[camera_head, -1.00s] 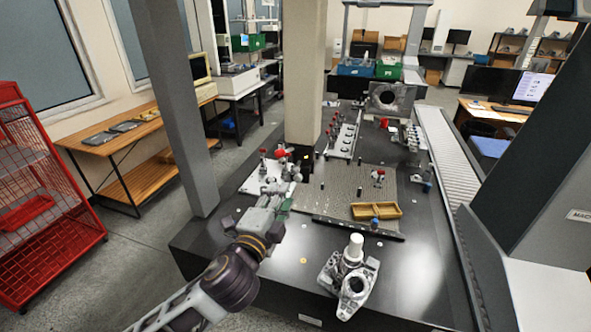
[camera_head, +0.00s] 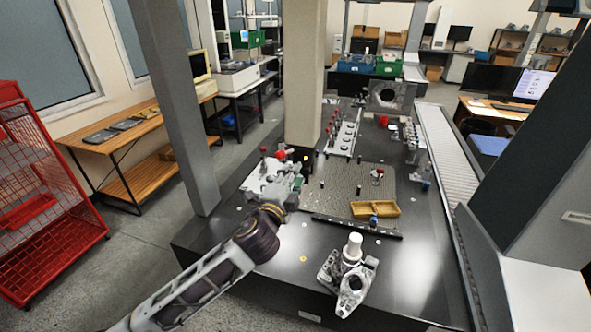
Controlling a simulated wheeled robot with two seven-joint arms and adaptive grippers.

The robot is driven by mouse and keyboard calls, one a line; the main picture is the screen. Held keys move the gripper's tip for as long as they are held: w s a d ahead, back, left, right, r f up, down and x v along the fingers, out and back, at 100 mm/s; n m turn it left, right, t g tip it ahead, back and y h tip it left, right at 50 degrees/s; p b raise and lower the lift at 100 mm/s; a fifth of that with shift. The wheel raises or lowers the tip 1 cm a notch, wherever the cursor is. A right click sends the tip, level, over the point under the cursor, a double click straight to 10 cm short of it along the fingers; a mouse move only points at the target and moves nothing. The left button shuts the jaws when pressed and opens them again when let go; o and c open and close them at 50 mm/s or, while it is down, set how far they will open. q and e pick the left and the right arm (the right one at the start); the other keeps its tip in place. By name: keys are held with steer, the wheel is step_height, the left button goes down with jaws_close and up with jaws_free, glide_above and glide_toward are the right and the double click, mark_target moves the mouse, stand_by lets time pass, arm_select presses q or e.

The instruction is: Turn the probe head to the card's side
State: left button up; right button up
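The probe head (camera_head: 305,159) is a small dark block with a yellow mark at the foot of the thick beige column (camera_head: 303,80). Its exact facing is too small to make out. My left gripper (camera_head: 297,174) is just below and in front of it, over the left edge of the grey perforated plate. It is small and seen from behind, so I cannot tell whether its fingers touch the probe head or are open or shut. I cannot make out the card. My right gripper is not in view.
A white board with red-topped parts (camera_head: 262,165) lies left of my gripper. A yellow tray (camera_head: 362,210) sits on the perforated plate (camera_head: 340,192), behind a black bar (camera_head: 350,227). A metal casting with a white cylinder (camera_head: 350,275) stands at the front of the dark table.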

arm_select(q)
steer(key=shift+x, duration=1.6)
steer(key=shift+c, duration=0.5)
jaws_close()
